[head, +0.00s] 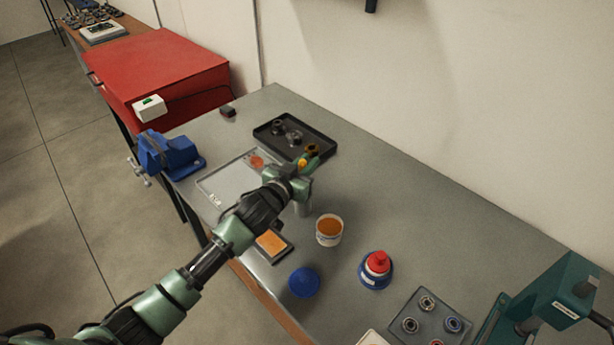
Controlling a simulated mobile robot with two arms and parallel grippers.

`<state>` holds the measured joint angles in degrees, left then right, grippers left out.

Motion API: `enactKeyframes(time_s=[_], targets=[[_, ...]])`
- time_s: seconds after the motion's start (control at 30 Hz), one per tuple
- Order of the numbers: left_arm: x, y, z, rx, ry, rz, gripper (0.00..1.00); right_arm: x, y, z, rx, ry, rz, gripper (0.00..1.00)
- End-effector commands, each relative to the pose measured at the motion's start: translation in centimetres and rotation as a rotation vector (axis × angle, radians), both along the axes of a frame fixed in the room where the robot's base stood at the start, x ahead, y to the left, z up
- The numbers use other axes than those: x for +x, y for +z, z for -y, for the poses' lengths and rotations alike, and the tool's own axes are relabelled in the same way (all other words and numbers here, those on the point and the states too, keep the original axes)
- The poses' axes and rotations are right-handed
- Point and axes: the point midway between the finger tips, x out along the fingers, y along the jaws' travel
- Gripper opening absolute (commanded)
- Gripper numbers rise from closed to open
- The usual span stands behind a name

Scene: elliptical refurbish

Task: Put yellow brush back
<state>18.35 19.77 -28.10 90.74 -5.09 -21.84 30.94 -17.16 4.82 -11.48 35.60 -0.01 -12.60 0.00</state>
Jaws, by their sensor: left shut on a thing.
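My left gripper (304,172) is over the middle of the grey workbench, near the front right corner of the black tray. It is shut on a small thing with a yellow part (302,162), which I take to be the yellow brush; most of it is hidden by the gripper. A green piece shows just beyond it, and I cannot tell whether that belongs to the brush or the gripper. My right gripper is not in view.
The bench's back right is clear.

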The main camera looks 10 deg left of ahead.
Motion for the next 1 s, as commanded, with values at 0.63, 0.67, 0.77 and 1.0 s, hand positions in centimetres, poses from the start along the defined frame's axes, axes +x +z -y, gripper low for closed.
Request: enactKeyframes(time_s=[0.63,0.67,0.77,1.0], targets=[[0.0,-5.7,0.0,-0.001,0.001,0.002,0.0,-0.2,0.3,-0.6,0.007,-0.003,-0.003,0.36],[0.0,-5.7,0.0,-0.001,0.001,0.002,0.0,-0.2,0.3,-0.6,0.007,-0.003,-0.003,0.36],[0.0,-5.8,0.0,0.0,0.001,0.002,0.0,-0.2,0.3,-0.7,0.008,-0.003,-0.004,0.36],[0.0,-6.1,0.0,0.0,0.001,0.001,0.38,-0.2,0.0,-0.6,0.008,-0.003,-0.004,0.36]])
